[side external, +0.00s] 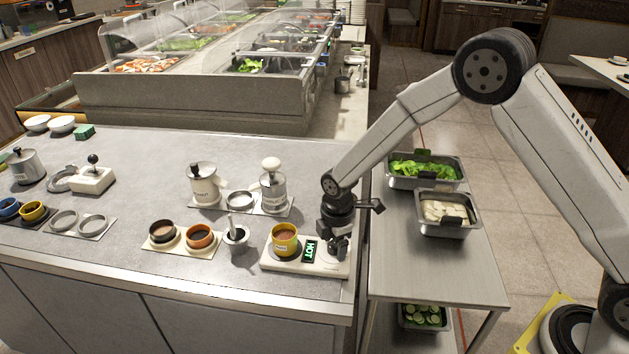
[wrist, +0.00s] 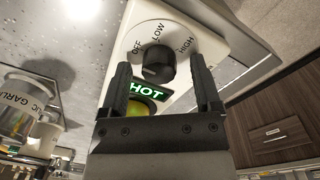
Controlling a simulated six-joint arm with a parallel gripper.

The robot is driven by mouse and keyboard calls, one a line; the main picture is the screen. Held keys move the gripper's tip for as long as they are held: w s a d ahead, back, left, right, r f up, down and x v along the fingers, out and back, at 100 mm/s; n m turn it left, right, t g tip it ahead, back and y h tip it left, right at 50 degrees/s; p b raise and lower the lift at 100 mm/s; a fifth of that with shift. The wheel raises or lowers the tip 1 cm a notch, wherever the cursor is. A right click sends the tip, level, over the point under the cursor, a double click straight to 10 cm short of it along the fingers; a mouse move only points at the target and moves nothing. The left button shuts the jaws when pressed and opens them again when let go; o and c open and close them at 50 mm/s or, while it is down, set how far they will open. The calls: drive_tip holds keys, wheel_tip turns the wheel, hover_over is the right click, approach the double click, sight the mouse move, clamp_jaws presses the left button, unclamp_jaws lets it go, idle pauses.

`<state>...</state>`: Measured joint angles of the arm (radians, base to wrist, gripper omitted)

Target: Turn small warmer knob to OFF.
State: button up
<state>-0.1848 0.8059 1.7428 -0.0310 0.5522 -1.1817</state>
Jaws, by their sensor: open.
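The small warmer (side external: 285,267) is a white slab at the counter's front right corner; its white panel also shows in the wrist view (wrist: 205,42). Its black round knob (wrist: 158,63) is ringed by the labels OFF, LOW and HIGH. I cannot tell which label the knob points to. A green HOT display (wrist: 147,91) is lit; it also shows in the side view (side external: 311,250). My gripper (wrist: 160,66) is open, one finger on each side of the knob, with gaps visible. In the side view my gripper (side external: 337,246) is low over the slab's right end and hides the knob.
A yellow cup (side external: 285,242) of brown sauce sits on the warmer left of the display. A small grey cup (side external: 236,236) with a utensil stands to its left. Two lidded jars stand behind on a tray (side external: 235,208). A steel cart (side external: 420,270) is to the right.

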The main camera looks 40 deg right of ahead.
sight(335, 245)
drive_tip(key=shift+r, duration=0.15)
drive_tip(key=shift+s+r, duration=0.2)
drive_tip(key=shift+r, duration=3.6)
drive_tip(key=s+d+r+m+t, duration=0.1)
drive_tip(key=s+d+m, duration=0.3)
drive_tip(key=s+m, duration=0.4)
drive_tip(key=s+d+r+m+t, duration=0.1)
drive_tip(key=s+d+r+m, duration=0.2)
drive_tip(key=s+m, duration=0.5)
drive_tip(key=shift+s+d, duration=0.7)
drive_tip(key=shift+s, duration=0.25)
